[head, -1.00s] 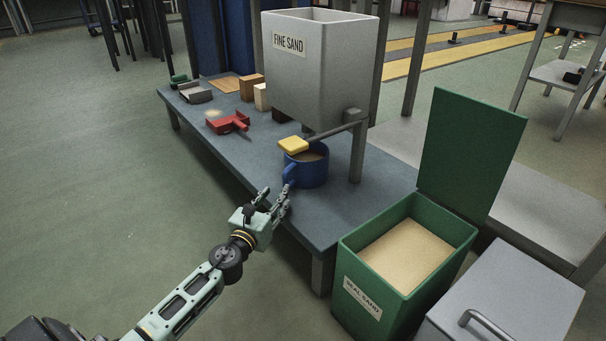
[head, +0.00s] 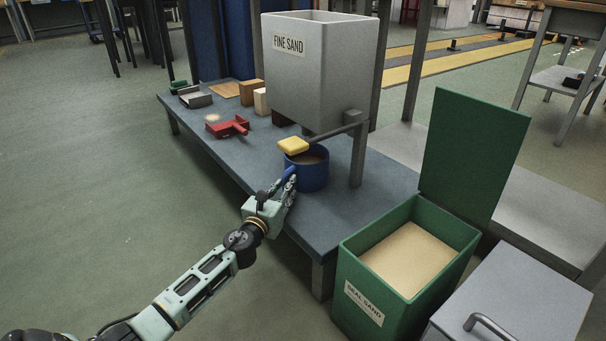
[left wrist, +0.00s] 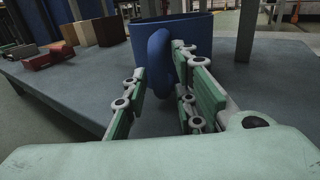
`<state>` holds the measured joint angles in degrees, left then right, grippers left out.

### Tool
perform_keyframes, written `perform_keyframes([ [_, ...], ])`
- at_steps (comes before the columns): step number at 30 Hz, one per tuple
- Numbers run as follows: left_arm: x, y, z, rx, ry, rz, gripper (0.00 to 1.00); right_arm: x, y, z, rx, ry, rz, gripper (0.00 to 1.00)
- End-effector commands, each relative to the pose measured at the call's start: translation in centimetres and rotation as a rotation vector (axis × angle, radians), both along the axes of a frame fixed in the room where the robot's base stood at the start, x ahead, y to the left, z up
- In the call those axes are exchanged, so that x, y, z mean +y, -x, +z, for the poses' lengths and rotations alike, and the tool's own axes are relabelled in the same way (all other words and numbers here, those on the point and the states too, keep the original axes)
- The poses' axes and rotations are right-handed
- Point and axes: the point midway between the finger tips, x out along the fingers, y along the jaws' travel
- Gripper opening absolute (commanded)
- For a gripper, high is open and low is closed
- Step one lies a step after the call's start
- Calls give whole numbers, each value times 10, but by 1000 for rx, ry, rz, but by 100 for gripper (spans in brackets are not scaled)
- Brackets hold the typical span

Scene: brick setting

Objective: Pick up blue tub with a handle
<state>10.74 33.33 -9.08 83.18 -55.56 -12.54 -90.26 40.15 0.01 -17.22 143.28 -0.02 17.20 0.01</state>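The blue tub (head: 312,174) stands upright on the low grey table, under the yellow-ended lever of the sand hopper. It holds brownish sand, and its handle faces my left gripper. My left gripper (head: 285,187) is at the tub's near side. In the left wrist view the tub (left wrist: 195,38) is straight ahead, and the open fingers of the gripper (left wrist: 165,95) stand on either side of the handle (left wrist: 160,62). A gap shows on the left of the handle; on the right the finger is very close, and I cannot tell if it touches. My right gripper is not in view.
The grey "FINE SAND" hopper (head: 318,70) and its lever (head: 294,146) hang over the tub. A red scoop-like piece (head: 228,127) and wooden blocks (head: 252,92) lie farther back on the table (head: 340,215). A green sand bin (head: 385,315) stands at right.

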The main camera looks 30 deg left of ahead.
Motion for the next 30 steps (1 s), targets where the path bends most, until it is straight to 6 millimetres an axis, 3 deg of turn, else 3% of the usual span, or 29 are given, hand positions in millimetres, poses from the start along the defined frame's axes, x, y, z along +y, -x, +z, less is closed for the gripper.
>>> perform_keyframes([
  [7,0,0,0,0,1,0,0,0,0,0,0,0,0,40],
  [23,0,0,1,-1,1,0,0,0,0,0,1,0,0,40],
  [30,0,0,12,-1,0,0,0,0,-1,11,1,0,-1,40],
])
